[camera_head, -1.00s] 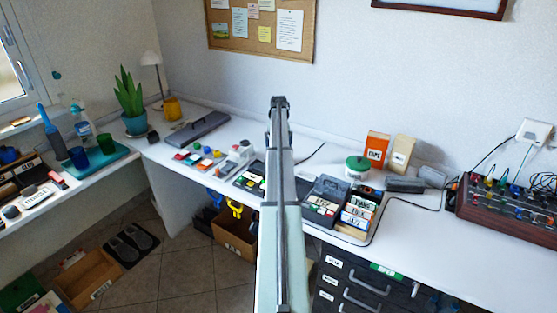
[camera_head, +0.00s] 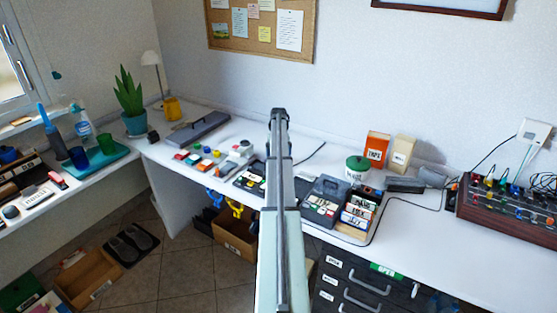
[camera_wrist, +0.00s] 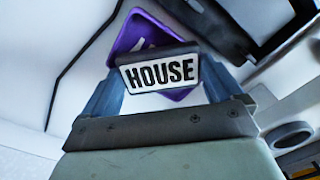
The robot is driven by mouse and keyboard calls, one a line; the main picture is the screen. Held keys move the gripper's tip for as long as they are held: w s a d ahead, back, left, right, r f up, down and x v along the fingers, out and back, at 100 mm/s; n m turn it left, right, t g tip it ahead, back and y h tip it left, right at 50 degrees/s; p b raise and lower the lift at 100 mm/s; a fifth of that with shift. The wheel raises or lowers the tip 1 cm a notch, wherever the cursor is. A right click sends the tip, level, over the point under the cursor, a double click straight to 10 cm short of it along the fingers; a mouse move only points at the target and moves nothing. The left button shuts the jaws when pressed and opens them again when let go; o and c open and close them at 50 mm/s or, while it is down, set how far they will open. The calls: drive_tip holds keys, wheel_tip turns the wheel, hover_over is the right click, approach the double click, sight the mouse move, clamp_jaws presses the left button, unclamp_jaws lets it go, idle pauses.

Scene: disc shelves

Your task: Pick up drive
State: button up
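No label reading "drive" is legible. In the wrist view a purple flat piece (camera_wrist: 143,31) with a partly hidden white mark lies beyond a grey bar with a white HOUSE label (camera_wrist: 160,73). The bar hides its lower part. My gripper (camera_wrist: 162,76) has its two blue-grey fingers apart, one on each side of the HOUSE label; I cannot tell whether they touch anything. In the head view my arm hides the fingers. A rack of labelled cards (camera_head: 360,208) stands on the desk, right of my arm.
A grey case (camera_head: 323,203) stands left of the rack. A green-lidded tub (camera_head: 357,167) and an orange box (camera_head: 376,148) are behind. A mixer (camera_head: 510,210) with cables is at right. The desk front right of the rack is clear.

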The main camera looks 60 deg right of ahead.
drive_tip(key=c, duration=0.5)
wheel_tip(320, 180, up, 8)
drive_tip(key=shift+a+f, duration=0.1)
drive_tip(key=shift+a, duration=0.05)
drive_tip(key=shift+f+m, duration=0.3)
drive_tip(key=m, duration=0.3)
drive_tip(key=shift+f, duration=0.2)
drive_tip(key=m, duration=0.5)
drive_tip(key=shift+f, duration=0.1)
drive_tip(key=shift+f, duration=3.3)
drive_tip(key=shift+f, duration=0.1)
